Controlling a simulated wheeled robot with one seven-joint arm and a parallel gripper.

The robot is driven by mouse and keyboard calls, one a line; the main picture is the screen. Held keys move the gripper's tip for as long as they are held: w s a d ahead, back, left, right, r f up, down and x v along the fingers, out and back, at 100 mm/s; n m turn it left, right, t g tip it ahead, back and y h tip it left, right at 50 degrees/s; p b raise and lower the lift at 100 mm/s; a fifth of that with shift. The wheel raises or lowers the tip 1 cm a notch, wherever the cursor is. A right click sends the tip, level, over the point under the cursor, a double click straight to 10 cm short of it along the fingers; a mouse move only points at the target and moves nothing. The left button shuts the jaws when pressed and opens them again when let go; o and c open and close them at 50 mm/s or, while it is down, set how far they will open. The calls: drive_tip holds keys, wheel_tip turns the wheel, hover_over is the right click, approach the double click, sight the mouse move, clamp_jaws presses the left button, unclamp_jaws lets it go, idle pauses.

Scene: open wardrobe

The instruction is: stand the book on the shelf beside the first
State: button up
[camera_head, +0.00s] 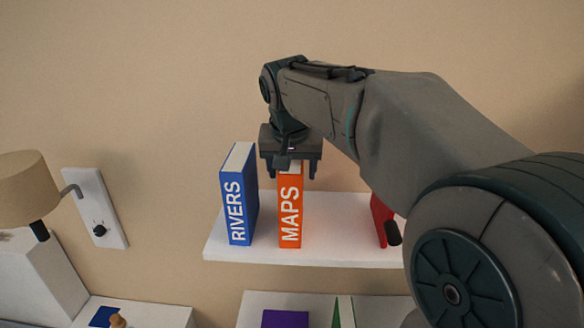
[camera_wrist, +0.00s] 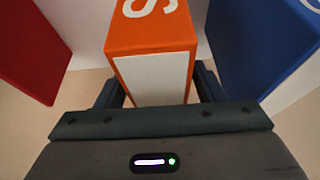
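The orange MAPS book (camera_head: 290,212) stands upright on the white shelf (camera_head: 335,232), to the right of the blue RIVERS book (camera_head: 238,200), with a narrow gap between them. My gripper (camera_head: 292,172) is over the top of the MAPS book, pointing down. Its fingers are apart, one on each side of the book top, with small gaps visible. In the wrist view the MAPS book (camera_wrist: 155,75) lies between the fingers, the RIVERS book (camera_wrist: 265,45) is at the right. The lower finger parts are partly hidden by my gripper body there.
A red book (camera_head: 381,220) stands farther right on the shelf, partly hidden by my arm; it also shows in the wrist view (camera_wrist: 30,50). A lamp (camera_head: 28,190) is at the left. A lower shelf (camera_head: 262,300) holds a purple item (camera_head: 285,319).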

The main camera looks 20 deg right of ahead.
drive_tip(key=shift+r+p, duration=0.25)
drive_tip(key=shift+p, duration=0.05)
drive_tip(key=b+v, duration=0.1)
drive_tip(key=v, duration=1)
drive_tip(key=shift+s+a+r+b, duration=0.1)
drive_tip(key=shift+s+r+b, duration=0.15)
drive_tip(key=shift+r+b, duration=0.15)
